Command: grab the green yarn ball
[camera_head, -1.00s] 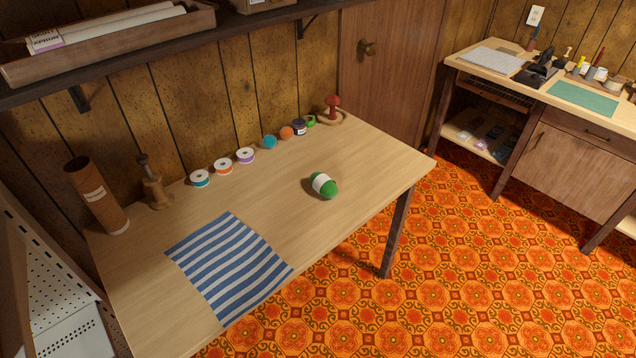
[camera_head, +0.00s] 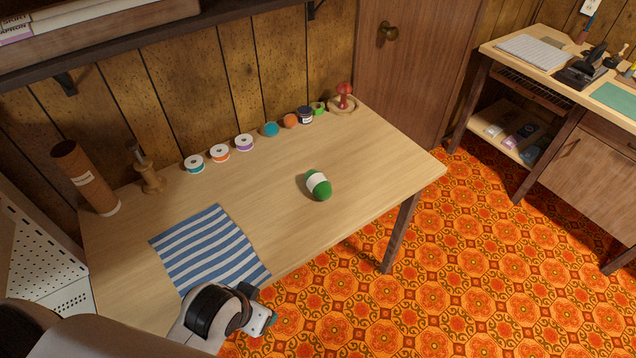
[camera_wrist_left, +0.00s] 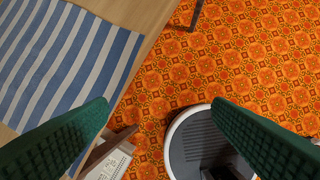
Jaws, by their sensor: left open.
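The green yarn ball (camera_head: 318,185) with a white band lies on the wooden table (camera_head: 270,215), right of its middle, in the head view. My left gripper (camera_head: 266,318) has come in from the lower left, at the table's front edge near the striped cloth. It is well to the left and front of the ball. In the left wrist view its two green fingers (camera_wrist_left: 160,108) are wide apart with nothing between them. The ball does not show in the left wrist view. My right gripper is not in view.
A blue-and-white striped cloth (camera_head: 209,249) lies on the table's left part. Several thread spools (camera_head: 219,153) and small balls line the back edge. A cardboard tube (camera_head: 85,178) stands at the left. The table around the ball is clear.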

